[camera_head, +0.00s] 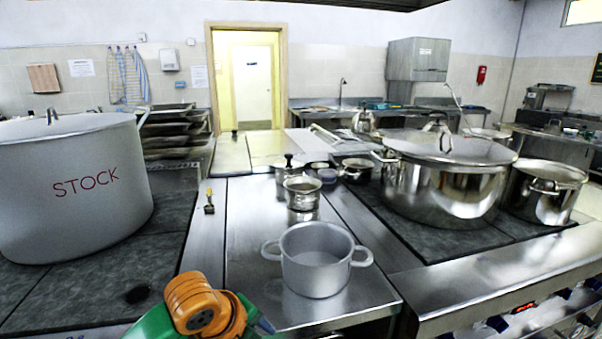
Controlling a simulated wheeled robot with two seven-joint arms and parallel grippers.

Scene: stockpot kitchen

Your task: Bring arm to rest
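Part of my own arm, orange and green, shows at the bottom edge left of centre, in front of the steel counter (240,250). I cannot tell for sure which arm it is. Neither gripper shows any fingers in this view. A small two-handled pot (316,262), open and apparently empty, stands upright on the counter just beyond and right of the arm. A large pot marked STOCK (85,190), with its lid (65,127) on, stands on the dark cooktop (160,245) at the left.
A big lidded steel pot (445,190) and another steel pot (543,192) stand on the right cooktop. Smaller pots, including a steel one (301,193), stand behind the two-handled pot. A small brush-like utensil (209,203) lies left. The counter around it is clear.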

